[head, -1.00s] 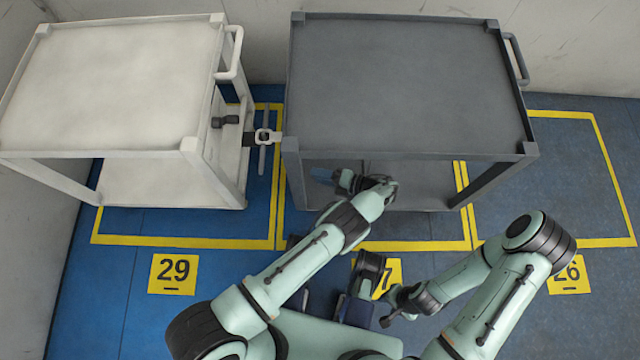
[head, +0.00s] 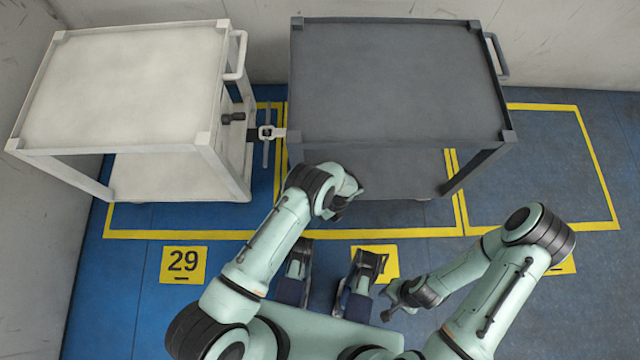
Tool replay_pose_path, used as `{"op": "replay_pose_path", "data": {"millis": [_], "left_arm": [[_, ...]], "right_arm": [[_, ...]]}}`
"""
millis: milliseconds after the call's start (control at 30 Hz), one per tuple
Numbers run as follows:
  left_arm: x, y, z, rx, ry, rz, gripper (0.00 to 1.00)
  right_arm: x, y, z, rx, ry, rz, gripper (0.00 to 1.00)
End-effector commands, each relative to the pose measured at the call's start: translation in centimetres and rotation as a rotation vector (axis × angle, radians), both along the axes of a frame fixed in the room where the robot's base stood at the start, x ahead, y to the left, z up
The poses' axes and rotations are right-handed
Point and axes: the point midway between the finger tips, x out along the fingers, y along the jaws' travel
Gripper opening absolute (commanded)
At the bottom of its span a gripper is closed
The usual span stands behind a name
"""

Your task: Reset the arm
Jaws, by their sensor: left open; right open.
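My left arm (head: 262,240) reaches up to the front edge of the grey cart and bends there. My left gripper (head: 338,208) is folded under its wrist and mostly hidden by the arm. It is open, and I see nothing held in it. My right arm (head: 510,275) bends at its elbow on the right and folds back toward the centre. My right gripper (head: 398,302) is low in front of my body, above the floor, open and empty.
A grey cart (head: 395,75) stands ahead, close to my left wrist. Yellow lines and a plate marked 29 (head: 183,264) lie on the blue floor. Floor at right is clear.

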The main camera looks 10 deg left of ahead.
Motion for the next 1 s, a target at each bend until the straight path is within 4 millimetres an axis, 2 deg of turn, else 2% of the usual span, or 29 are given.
{"op": "replay_pose_path", "data": {"millis": [33,200,800,867,1000], "left_arm": [[-0.4,-0.1,0.4,-0.014,-0.006,0.041,0.44],[-0.9,-0.6,0.6,-0.037,-0.020,0.115,0.44],[-1.0,-0.6,0.6,-0.039,-0.022,0.119,0.44],[-0.9,-0.6,1.1,-0.038,-0.023,0.119,0.44],[-0.6,-0.6,4.8,-0.039,-0.036,0.119,0.44]], "right_arm": [[0.0,0.0,0.6,0.000,-0.002,0.000,0.43],[0.0,0.0,1.0,0.000,-0.003,0.000,0.43],[0.0,0.0,1.0,0.000,-0.004,0.000,0.43],[0.0,0.0,1.5,0.000,-0.005,0.000,0.43],[0.2,0.0,4.9,0.000,-0.017,0.000,0.43]]}}
